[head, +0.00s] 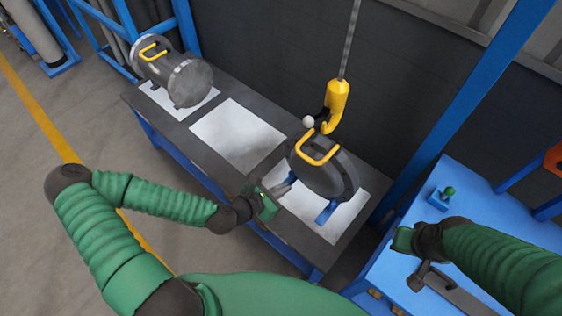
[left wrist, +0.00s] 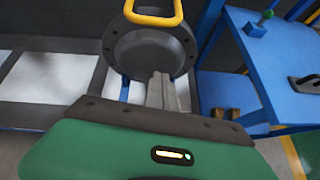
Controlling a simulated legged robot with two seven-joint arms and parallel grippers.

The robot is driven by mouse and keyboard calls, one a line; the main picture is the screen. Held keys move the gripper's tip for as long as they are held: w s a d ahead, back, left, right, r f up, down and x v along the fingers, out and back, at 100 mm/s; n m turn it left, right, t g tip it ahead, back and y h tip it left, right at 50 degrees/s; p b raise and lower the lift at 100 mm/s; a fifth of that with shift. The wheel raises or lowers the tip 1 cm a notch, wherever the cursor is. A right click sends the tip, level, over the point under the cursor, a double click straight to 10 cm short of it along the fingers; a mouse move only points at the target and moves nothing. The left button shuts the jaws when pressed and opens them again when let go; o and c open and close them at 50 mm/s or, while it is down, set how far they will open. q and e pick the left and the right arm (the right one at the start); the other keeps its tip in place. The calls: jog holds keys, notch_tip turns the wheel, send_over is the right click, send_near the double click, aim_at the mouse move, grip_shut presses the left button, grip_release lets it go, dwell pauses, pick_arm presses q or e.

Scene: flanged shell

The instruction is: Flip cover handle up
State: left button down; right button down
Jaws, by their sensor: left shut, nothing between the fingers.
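The round dark grey cover (head: 335,175) stands on edge on blue supports on the right white pad of the bench. Its yellow handle (head: 318,162) is a loop at the cover's upper part. In the left wrist view the cover (left wrist: 150,52) is straight ahead, with the handle (left wrist: 153,20) at the top edge of the picture. My left gripper (head: 284,187) is shut and empty, left of the cover and below the handle. Its fingers (left wrist: 163,90) overlap the cover's lower part in the wrist view; contact is unclear. My right gripper (head: 404,240) is over the blue table, its fingers not clearly visible.
A yellow hoist hook (head: 337,100) hangs just above the cover, with a pale ball beside it. A grey flanged shell (head: 180,78) with a yellow handle lies at the bench's far left. The middle white pad (head: 237,135) is empty. A blue table (head: 485,215) stands right.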

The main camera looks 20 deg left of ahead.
pick_arm(q)
jog(key=shift+w+a+r+n+t+y, duration=0.3)
jog(key=shift+w+a+r+n+t, duration=0.35)
jog(key=shift+n, duration=0.25)
jog(key=shift+f+g, duration=0.15)
jog(key=shift+g, duration=0.1)
jog(key=w+d+f+b, duration=0.1)
jog(key=w+d+b, duration=0.2)
jog(key=w, duration=0.5)
jog(key=shift+w+b, duration=0.3)
jog(key=shift+b, duration=0.15)
jog(key=shift+d+f, duration=0.1)
